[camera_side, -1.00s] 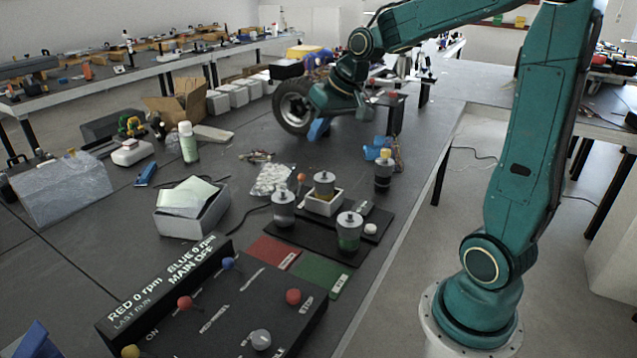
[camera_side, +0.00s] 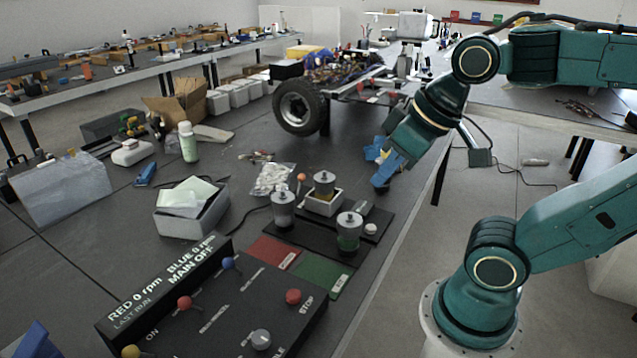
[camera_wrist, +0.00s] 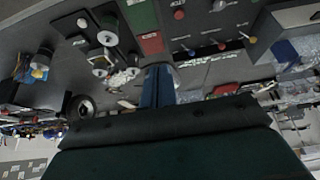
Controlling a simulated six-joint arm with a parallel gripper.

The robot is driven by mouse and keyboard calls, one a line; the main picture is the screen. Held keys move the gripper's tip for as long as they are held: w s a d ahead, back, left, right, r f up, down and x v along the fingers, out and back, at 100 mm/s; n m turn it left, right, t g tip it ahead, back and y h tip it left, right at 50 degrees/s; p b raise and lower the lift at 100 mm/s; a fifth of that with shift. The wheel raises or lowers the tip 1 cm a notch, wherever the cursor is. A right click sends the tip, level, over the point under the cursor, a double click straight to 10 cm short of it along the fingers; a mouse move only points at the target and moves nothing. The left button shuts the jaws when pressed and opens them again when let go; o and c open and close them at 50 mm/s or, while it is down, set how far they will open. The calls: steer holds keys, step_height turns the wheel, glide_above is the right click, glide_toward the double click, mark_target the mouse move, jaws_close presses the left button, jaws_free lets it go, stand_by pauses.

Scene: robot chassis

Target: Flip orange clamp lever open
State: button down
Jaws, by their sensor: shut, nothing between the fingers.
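An orange ball-topped lever (camera_side: 301,177) stands upright behind the white fixture box (camera_side: 325,203) on the black plate in the side view; I take it as the clamp lever. The fixture box holds a jar (camera_side: 324,184) with a grey lid. My gripper (camera_side: 380,184) is shut and empty, with its blue fingers pointing down, to the right of the lever and apart from it. In the wrist view my blue fingers (camera_wrist: 158,86) show close together. I cannot make out the lever clearly there.
Two more lidded jars (camera_side: 348,232) (camera_side: 282,210) stand on the black plate. A red pad and a green pad (camera_side: 320,272) lie in front. The control panel (camera_side: 235,310) with knobs is nearer. A grey bin (camera_side: 192,212) stands left. A wheeled chassis (camera_side: 340,75) is behind.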

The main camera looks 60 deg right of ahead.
steer(key=shift+s+f, duration=0.1)
steer(key=shift+s, duration=0.3)
steer(key=c, duration=1.6)
jaws_free()
steer(key=o, duration=0.3)
steer(key=shift+w, duration=0.25)
steer(key=shift+o, duration=0.3)
steer(key=shift+w+d+r, duration=0.15)
steer(key=shift+w+r, duration=0.15)
steer(key=w+d+r+m+g+h, duration=0.1)
steer(key=w+d+m, duration=0.4)
steer(key=w, duration=0.6)
steer(key=w+d+r+m+g+h, duration=0.15)
steer(key=w+d+m, duration=0.35)
steer(key=w, duration=0.6)
steer(key=w+d+f+m+g+h, duration=0.1)
steer(key=w+d+f+m, duration=0.3)
steer(key=w+d+f, duration=0.3)
steer(key=w+d+f+m+g+h, duration=0.1)
steer(key=w+d+f+m+g, duration=0.1)
steer(key=w+d+f, duration=0.5)
steer(key=d+f+m, duration=0.1)
steer(key=d+f, duration=0.3)
steer(key=f, duration=0.2)
steer(key=shift+w+m, duration=0.3)
steer(key=shift+m, duration=0.1)
